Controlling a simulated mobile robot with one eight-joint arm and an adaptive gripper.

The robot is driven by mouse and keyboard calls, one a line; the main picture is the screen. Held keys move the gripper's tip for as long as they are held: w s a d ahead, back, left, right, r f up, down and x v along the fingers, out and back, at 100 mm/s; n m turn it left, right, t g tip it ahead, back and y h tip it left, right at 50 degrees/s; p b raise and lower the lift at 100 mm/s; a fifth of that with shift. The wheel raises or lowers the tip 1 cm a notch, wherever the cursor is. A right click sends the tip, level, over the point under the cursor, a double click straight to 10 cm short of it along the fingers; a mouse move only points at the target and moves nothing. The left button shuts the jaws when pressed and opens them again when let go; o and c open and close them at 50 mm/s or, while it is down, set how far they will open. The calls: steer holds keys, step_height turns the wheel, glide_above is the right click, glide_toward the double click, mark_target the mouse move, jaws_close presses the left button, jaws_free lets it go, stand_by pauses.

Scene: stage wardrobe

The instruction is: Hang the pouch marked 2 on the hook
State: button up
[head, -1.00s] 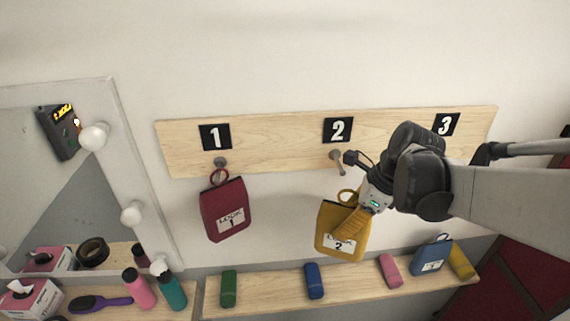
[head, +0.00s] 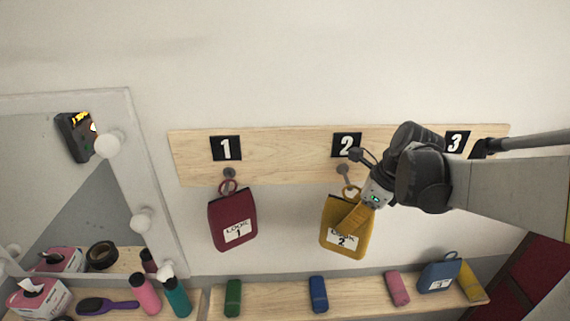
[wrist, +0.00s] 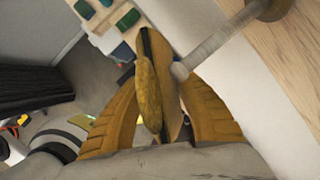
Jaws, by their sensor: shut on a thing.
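The yellow pouch marked 2 (head: 333,213) hangs upright in front of the wall, just below the hook under number 2 (head: 343,171). My gripper (head: 352,219) is shut on the pouch, with a finger across its front. The pouch's ring (head: 351,190) is close below the hook's tip in the head view. In the wrist view, the yellow ring (wrist: 149,95) shows nearly edge-on between my fingers, just left of the hook's rounded tip (wrist: 180,71). I cannot tell whether the ring is around the hook or only beside it.
A red pouch (head: 232,218) hangs at number 1 on the wooden board (head: 290,147). My arm covers the hook area under number 3. A shelf (head: 265,300) below holds several coloured items and a blue pouch (head: 438,272). A mirror with bulbs (head: 140,219) is at left.

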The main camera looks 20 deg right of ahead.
steer(key=shift+w+d+f+b, duration=0.25)
steer(key=shift+w+b, duration=0.1)
steer(key=shift+w, duration=0.5)
steer(key=shift+w+d+f+b, duration=0.2)
steer(key=shift+w+d+b, duration=0.1)
steer(key=shift+w, duration=0.6)
steer(key=shift+w+d+f+b, duration=0.2)
steer(key=shift+w+b, duration=0.15)
steer(key=shift+w, duration=0.5)
steer(key=o, duration=1.3)
